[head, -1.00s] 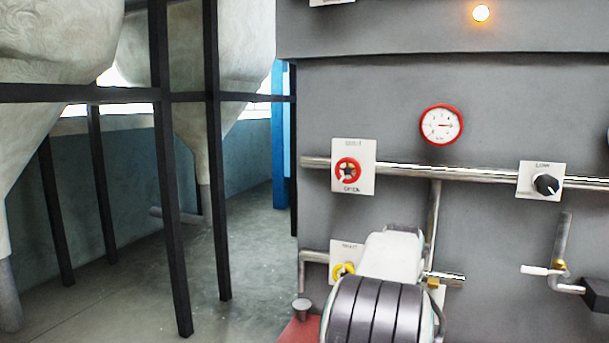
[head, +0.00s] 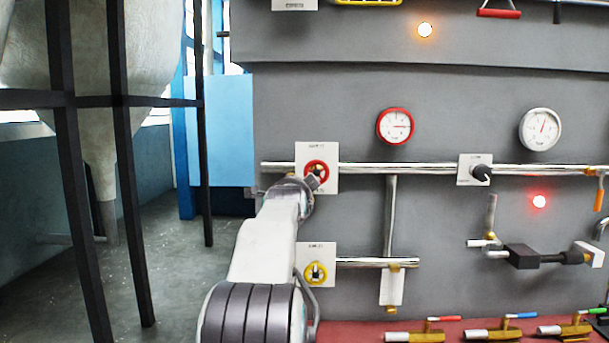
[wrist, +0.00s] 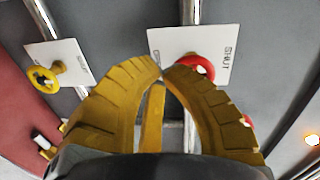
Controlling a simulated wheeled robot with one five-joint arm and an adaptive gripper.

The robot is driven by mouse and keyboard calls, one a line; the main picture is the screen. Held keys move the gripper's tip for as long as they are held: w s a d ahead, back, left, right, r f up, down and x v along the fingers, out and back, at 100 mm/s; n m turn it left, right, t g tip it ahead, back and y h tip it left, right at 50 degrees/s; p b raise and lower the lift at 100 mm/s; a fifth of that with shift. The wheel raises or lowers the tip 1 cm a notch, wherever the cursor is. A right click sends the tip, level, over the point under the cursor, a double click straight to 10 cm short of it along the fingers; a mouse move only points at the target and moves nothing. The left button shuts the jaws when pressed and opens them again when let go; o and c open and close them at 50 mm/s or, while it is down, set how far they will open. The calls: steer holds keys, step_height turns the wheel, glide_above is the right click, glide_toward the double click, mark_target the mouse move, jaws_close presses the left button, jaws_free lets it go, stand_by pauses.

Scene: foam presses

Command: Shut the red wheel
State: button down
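The red wheel (head: 317,168) is on a white plate (head: 302,151) on the grey press front, at the metal pipe. My gripper (head: 314,184) is at the wheel's lower edge in the head view. In the wrist view, the red wheel (wrist: 206,63) shows just beyond my right finger, which hides part of it. Its plate (wrist: 165,40) reads SHUT at one end. My gripper's yellow fingertips (wrist: 162,72) meet with nothing visible between them. I cannot tell whether they touch the wheel.
A yellow wheel (head: 316,273) is on a plate below, also in the wrist view (wrist: 43,78). A red-rimmed gauge (head: 395,126) sits up right, a black knob (head: 482,173) further right. Dark frame posts (head: 131,220) stand left, with open floor between.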

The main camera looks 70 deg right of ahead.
mark_target(317, 172)
steer(key=shift+w+d+r+m+t+h+p, duration=0.1)
steer(key=shift+w+d+r+m+h+p, duration=0.4)
steer(key=shift+d+m+p, duration=0.6)
steer(key=shift+w+d+r+m+t+h+p, duration=0.1)
steer(key=shift+w+d+r+m+p, duration=0.15)
steer(key=shift+d+r+m+p, duration=0.8)
steer(key=shift+w+d+r+m+t+h+p, duration=0.1)
steer(key=shift+w+d+r+m+h+p, duration=0.2)
steer(key=shift+d+m+p, duration=0.85)
steer(key=shift+w+d+f+m+b, duration=0.1)
steer(key=shift+d+m+b, duration=0.05)
steer(key=shift+m+b, duration=0.3)
steer(key=shift+w, duration=0.3)
